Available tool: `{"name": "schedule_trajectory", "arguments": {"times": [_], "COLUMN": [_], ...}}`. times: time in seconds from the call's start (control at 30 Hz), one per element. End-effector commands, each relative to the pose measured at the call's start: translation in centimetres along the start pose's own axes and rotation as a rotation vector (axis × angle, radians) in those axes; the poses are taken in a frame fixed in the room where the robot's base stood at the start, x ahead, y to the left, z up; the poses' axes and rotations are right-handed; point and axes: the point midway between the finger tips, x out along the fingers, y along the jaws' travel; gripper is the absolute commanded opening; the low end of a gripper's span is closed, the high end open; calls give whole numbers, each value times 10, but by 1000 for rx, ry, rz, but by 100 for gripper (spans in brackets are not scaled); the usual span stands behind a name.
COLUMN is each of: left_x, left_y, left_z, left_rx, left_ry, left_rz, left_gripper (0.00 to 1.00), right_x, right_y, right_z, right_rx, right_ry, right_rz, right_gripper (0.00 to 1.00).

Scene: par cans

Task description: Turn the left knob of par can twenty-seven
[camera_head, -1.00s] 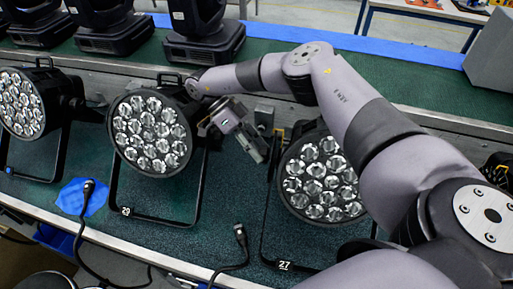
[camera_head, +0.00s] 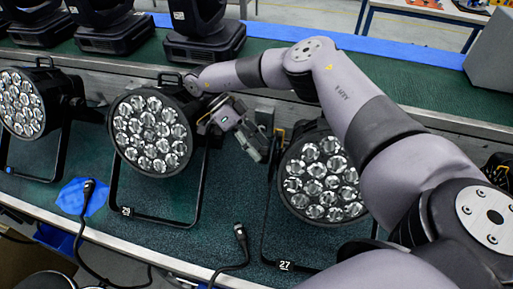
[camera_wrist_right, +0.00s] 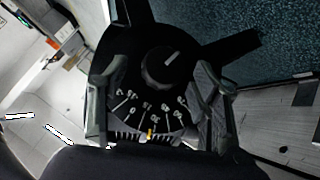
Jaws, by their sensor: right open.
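Par can twenty-seven (camera_head: 320,178) is a round black lamp with several clear lenses. It stands on the green bench on a stand with a "27" label (camera_head: 285,265). My right gripper (camera_head: 257,148) is at the left side of this lamp. The right wrist view shows a black round knob (camera_wrist_right: 162,72) with a white pointer line and a scale of white marks around it. The fingers of my right gripper (camera_wrist_right: 160,80) are open, one on each side of the knob. Whether they touch it cannot be told. My left gripper is not in view.
A second par can (camera_head: 154,134) stands close to the left of my right gripper, and a third (camera_head: 20,103) is farther left. A loose black cable (camera_head: 240,245) lies in front. Black moving-head lights (camera_head: 204,35) stand on the back bench.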

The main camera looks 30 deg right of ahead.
Motion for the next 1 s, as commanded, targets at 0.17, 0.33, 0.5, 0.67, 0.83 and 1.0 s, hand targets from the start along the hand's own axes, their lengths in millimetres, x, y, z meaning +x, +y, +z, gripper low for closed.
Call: {"name": "schedule_trajectory", "arguments": {"times": [0.17,0.33,0.5,0.67,0.83,1.0], "left_x": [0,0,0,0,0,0], "left_y": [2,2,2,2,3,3], "left_z": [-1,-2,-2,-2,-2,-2], "left_rx": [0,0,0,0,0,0], "left_ry": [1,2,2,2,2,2], "left_rz": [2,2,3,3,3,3], "left_gripper": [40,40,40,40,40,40], "right_x": [-21,-40,-53,-58,-58,-58], "right_y": [12,26,36,39,40,40], "right_z": [-20,-39,-52,-58,-59,-58], "right_rx": [2,2,1,1,0,0], "right_ry": [-1,0,0,0,1,0], "right_rz": [-5,-4,-2,0,1,0], "right_gripper": [58,58,58,58,58,58]}}
